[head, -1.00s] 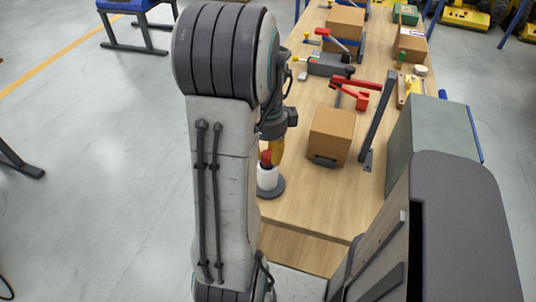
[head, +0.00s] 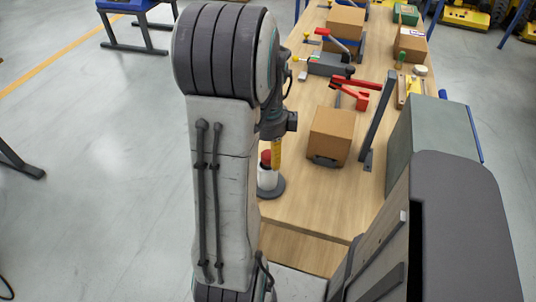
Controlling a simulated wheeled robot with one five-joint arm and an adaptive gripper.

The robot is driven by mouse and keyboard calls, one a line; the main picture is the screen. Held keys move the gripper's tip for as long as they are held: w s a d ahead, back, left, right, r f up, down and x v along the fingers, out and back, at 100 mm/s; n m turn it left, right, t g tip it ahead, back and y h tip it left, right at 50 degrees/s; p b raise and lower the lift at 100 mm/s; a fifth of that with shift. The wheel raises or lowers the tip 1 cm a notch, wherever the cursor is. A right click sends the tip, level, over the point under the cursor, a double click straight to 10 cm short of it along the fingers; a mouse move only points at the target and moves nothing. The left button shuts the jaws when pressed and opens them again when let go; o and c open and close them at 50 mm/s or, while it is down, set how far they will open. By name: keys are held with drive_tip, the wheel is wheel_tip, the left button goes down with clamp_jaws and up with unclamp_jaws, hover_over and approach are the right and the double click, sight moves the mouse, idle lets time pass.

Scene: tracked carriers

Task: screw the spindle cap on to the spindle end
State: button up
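The red spindle cap (head: 266,158) shows at the top of the white upright spindle end (head: 267,180), which stands on a round dark base (head: 274,191) at the table's near left edge. My gripper (head: 275,160) points down at the cap, with a yellow finger along the cap's right side. My arm hides the left of the cap, the spindle and any other finger. I cannot tell whether the finger touches the cap or how far the cap sits on the thread.
A cardboard box (head: 331,136) stands right of the spindle, with a dark upright post (head: 377,125) beyond it. The table (head: 310,205) is clear in front of the box.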

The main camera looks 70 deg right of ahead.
drive_tip(key=shift+o, duration=0.2)
drive_tip(key=shift+r, duration=0.1)
wheel_tip(320, 180, up, 12)
idle(0.6)
drive_tip(key=f+n, duration=0.1)
drive_tip(key=n, duration=0.5)
drive_tip(key=f+n, duration=0.2)
drive_tip(key=n, duration=0.4)
drive_tip(key=a+f+n, duration=0.1)
drive_tip(key=n, duration=0.4)
drive_tip(key=shift+f+n+h, duration=0.3)
drive_tip(key=shift+f+n, duration=0.05)
drive_tip(key=shift+n, duration=0.05)
drive_tip(key=w+a+r+n+t+p, duration=0.1)
drive_tip(key=w+a+n, duration=0.3)
drive_tip(key=a+n, duration=0.3)
drive_tip(key=w+a+r+n+t+p, duration=0.1)
drive_tip(key=w+a+n, duration=0.3)
drive_tip(key=a, duration=1)
drive_tip(key=w+a+r+n+t+p, duration=0.1)
drive_tip(key=w+a+n, duration=0.4)
drive_tip(key=a+n, duration=0.5)
drive_tip(key=shift+a+r, duration=0.2)
drive_tip(key=shift+r, duration=0.6)
